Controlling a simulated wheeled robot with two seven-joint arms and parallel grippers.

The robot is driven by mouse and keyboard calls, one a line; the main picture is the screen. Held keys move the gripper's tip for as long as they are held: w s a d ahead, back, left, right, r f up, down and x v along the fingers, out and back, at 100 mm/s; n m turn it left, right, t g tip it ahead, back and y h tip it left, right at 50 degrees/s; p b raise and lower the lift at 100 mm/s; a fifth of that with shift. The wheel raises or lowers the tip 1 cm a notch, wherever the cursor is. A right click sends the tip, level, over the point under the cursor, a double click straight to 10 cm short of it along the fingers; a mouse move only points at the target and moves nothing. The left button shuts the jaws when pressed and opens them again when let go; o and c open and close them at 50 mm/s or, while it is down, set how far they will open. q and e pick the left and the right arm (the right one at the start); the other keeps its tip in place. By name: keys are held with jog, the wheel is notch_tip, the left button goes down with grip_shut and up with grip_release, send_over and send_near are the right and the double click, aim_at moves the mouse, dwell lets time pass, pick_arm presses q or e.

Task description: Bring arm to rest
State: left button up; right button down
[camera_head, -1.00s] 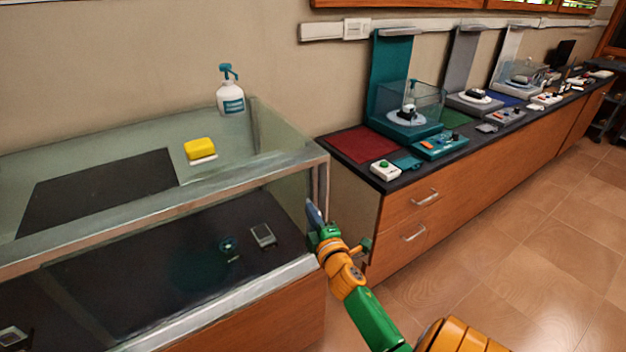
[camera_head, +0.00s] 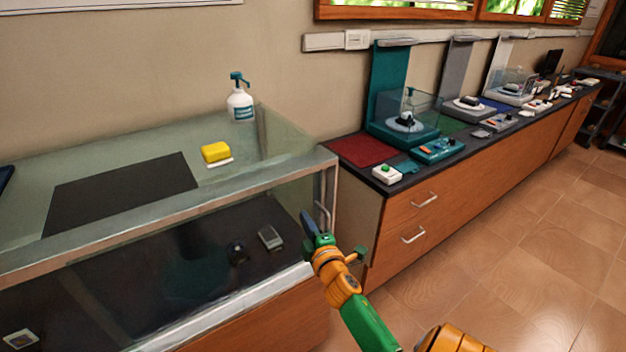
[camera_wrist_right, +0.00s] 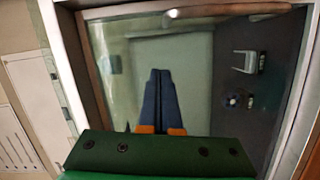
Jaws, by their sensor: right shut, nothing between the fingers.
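My right arm, green and orange, comes in from the lower right in the head view. My right gripper (camera_head: 309,222) is in front of the right end of the glass display case (camera_head: 170,214). Its dark blue fingers are together and hold nothing. In the right wrist view the shut fingers (camera_wrist_right: 159,98) point toward the case's dark interior. My left gripper does not show in either view.
A yellow sponge (camera_head: 215,152) and a pump bottle (camera_head: 240,104) are on the case top. Small devices (camera_head: 270,237) lie inside. The wooden counter (camera_head: 408,215) to the right bears several instruments. Tiled floor (camera_head: 500,255) at the right is clear.

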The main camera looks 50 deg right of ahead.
jog(key=d+v, duration=0.1)
jog(key=v, duration=0.7)
jog(key=s+a+f+m+g+y, duration=0.1)
jog(key=s+a+f+g+y, duration=0.15)
jog(key=f, duration=0.55)
jog(key=s+a+f+m+g+y, duration=0.15)
jog(key=a+f, duration=0.25)
jog(key=f, duration=0.5)
jog(key=s+a+f+m+g+y, duration=0.15)
jog(key=a+f, duration=0.25)
jog(key=f, duration=0.4)
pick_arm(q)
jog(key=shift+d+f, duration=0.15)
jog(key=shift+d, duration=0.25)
pick_arm(e)
jog(key=s+a+f+m+g+y, duration=0.1)
jog(key=s+a+f+m+g, duration=0.1)
jog(key=s+a+f+g, duration=0.2)
jog(key=s+a+f+m+g+y, duration=0.1)
jog(key=s+f+g, duration=0.4)
jog(key=s+f, duration=0.6)
jog(key=s+a+m, duration=0.1)
jog(key=s+a, duration=0.1)
jog(key=s, duration=0.7)
jog(key=shift+a+f, duration=0.2)
jog(key=shift+a, duration=0.15)
jog(key=shift+w, duration=0.1)
